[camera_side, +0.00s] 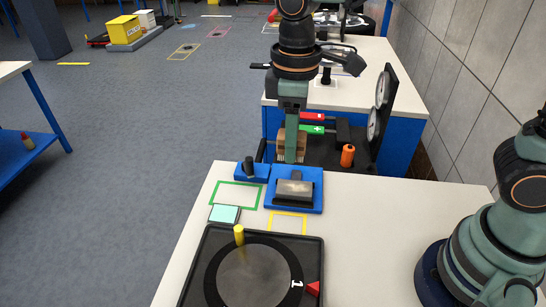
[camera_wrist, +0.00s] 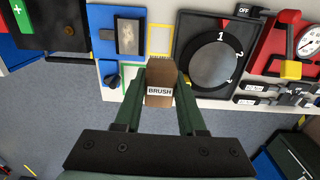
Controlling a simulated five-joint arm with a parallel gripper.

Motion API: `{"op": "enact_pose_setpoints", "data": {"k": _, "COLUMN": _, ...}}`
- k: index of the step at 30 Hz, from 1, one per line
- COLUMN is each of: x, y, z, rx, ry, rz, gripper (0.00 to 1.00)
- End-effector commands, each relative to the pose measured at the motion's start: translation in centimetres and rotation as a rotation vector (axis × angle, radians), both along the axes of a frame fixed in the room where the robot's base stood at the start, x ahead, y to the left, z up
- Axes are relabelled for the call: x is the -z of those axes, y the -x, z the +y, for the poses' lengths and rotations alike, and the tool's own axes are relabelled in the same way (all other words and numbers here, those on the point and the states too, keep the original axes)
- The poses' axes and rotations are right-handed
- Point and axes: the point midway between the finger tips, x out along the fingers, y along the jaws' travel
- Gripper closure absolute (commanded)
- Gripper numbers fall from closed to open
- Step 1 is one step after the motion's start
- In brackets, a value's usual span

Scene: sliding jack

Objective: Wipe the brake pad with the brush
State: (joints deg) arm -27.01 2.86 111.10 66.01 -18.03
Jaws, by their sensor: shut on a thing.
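My gripper (camera_side: 291,150) is shut on the brown brush (camera_side: 302,147) and holds it near the far edge of the white table. In the wrist view the brush (camera_wrist: 160,82) sits between the two green fingers of my gripper (camera_wrist: 160,108), with its BRUSH label facing the camera. The brake pad (camera_side: 294,190) is a grey block in a blue holder (camera_side: 317,207) on the table, nearer the side camera than the brush. The wrist view also shows the brake pad (camera_wrist: 128,37). The brush appears apart from the pad.
A blue block with a dark knob (camera_side: 249,168) stands left of the holder. A black dial plate (camera_side: 313,245) with a yellow peg (camera_side: 239,235) lies in front. An orange cylinder (camera_side: 347,156) stands on a dark surface behind the table.

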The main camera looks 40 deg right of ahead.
Motion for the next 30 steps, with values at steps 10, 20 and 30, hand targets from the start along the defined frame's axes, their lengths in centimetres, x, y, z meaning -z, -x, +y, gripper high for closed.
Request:
{"op": "enact_pose_setpoints", "data": {"k": 10, "x": 5.3, "y": -1.9, "z": -5.5, "rx": 0.008, "ry": 0.002, "rz": 0.006, "gripper": 1.00}}
{"op": "enact_pose_setpoints", "data": {"k": 20, "x": 8.3, "y": -2.4, "z": -8.6, "rx": 0.000, "ry": 0.000, "rz": 0.001, "gripper": 1.00}}
{"op": "enact_pose_setpoints", "data": {"k": 30, "x": 10.9, "y": -2.3, "z": -8.5, "rx": 0.000, "ry": 0.001, "rz": 0.004, "gripper": 1.00}}
